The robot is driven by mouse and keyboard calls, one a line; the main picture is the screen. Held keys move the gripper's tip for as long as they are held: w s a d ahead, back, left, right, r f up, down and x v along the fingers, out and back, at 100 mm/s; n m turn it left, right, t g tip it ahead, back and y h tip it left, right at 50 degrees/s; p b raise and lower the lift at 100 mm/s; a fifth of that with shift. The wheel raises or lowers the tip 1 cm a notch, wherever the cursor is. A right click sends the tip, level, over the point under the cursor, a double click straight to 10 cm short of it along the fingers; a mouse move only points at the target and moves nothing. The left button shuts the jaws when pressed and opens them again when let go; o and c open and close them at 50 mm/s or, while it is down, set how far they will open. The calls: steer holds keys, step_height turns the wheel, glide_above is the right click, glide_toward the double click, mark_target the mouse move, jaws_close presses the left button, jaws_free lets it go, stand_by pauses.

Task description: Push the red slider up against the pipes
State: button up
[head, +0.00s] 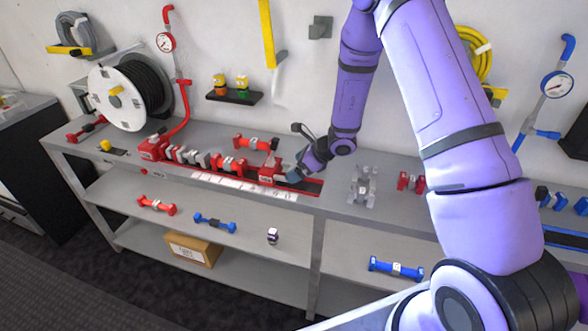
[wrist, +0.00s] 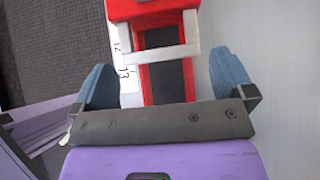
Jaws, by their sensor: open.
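The red slider (head: 268,173) sits on the red track of the bench, toward its right part. A row of grey and red pipes (head: 194,157) lies in the track to its left, with a red-ended pipe (head: 230,165) nearest the slider. Any gap between that pipe and the slider is too small to judge. My gripper (head: 294,174) is open and low, just right of the slider. In the wrist view the slider (wrist: 152,9) is at the top, with a pale bracket (wrist: 160,52) between my spread blue fingers. Neither finger visibly touches it.
A printed scale (head: 245,187) runs along the track's front edge. A loose red pipe (head: 256,143) lies behind the track. A clear stand (head: 362,186) is on the bench to the right. A hose reel (head: 125,95) stands at the left end.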

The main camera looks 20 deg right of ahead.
steer(key=shift+x, duration=0.85)
steer(key=c, duration=1)
steer(key=w+a, duration=0.4)
steer(key=a, duration=0.1)
steer(key=w+a, duration=0.2)
steer(key=a, duration=0.1)
steer(key=shift+a, duration=0.2)
steer(key=shift+w+a+r, duration=0.2)
steer(key=shift+a, duration=0.1)
steer(key=o, duration=1)
steer(key=shift+w+a+f, duration=0.1)
steer(key=shift+a+f, duration=0.05)
